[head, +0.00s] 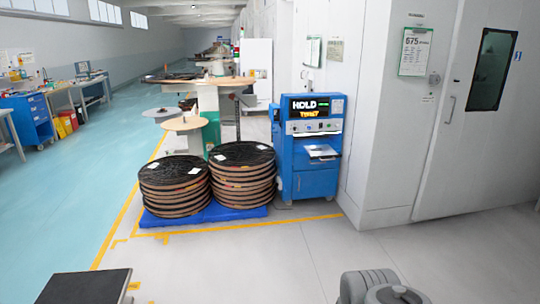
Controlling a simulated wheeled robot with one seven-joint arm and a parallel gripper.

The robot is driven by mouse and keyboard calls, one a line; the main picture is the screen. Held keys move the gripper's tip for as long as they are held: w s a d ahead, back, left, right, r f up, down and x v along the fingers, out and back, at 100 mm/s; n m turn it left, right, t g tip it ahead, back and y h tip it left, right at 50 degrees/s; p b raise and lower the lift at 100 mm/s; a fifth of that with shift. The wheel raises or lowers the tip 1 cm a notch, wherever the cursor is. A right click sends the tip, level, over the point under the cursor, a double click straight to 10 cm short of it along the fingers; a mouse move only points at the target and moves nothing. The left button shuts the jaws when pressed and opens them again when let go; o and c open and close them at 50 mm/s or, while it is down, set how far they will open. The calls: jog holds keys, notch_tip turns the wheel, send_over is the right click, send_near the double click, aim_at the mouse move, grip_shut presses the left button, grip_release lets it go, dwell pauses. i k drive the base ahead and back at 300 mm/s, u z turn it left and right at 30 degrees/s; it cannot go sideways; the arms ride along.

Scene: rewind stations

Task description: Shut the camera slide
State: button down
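I cannot make out a camera slide for certain at this distance. A blue cabinet (308,183) stands against the white wall right of centre, with a lit screen (312,107) on top that reads "HOLD". A small pale shelf or tray (321,151) juts from the cabinet's front; I cannot tell whether it is the slide. My gripper is not in view.
Two stacks of dark-topped round reels, left (174,186) and right (242,175), stand on a blue pallet (205,215) left of the cabinet. Yellow floor lines run around them. A white door (478,120) is at right. The grey floor (270,262) in front is clear.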

aim_at(322, 152)
jog(key=u, duration=0.25)
jog(key=i, duration=2.5)
jog(key=z, duration=0.15)
jog(key=i, duration=2.4)
jog(key=z, duration=0.45)
jog(key=i, duration=0.5)
